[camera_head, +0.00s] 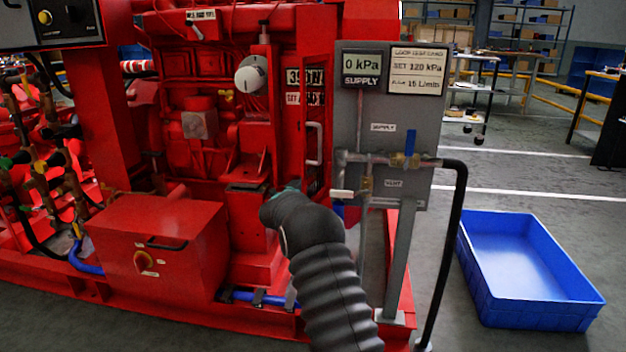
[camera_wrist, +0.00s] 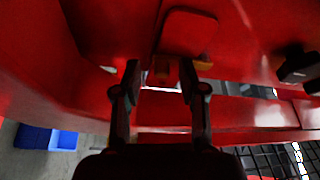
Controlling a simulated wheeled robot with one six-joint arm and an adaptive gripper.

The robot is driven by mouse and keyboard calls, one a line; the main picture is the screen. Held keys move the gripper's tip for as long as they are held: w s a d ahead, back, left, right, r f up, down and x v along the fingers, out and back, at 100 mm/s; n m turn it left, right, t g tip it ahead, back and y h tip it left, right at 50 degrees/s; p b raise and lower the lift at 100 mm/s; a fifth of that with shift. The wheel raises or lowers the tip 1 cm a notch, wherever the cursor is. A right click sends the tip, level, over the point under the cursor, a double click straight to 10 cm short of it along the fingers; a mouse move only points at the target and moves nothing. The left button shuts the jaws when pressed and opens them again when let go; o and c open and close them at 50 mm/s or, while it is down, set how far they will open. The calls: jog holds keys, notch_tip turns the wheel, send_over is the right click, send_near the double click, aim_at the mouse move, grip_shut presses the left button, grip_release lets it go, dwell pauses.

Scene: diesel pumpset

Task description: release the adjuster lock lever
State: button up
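My gripper (camera_wrist: 160,70) is open in the wrist view, its two dark fingers apart. A red square-ended part (camera_wrist: 188,33) is just above. In the head view my dark arm reaches to the red pumpset (camera_head: 255,215), and its end hides the gripper's fingers and most of the spot there.
A grey supply panel (camera_head: 350,110) with pipes and a blue-handled valve (camera_head: 408,150) stands close right of my arm. A red box with a knob (camera_head: 150,235) is to the left. A blue tray (camera_head: 530,265) lies on the floor at right, with bare floor behind it.

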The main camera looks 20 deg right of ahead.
jog(key=v, duration=1.2)
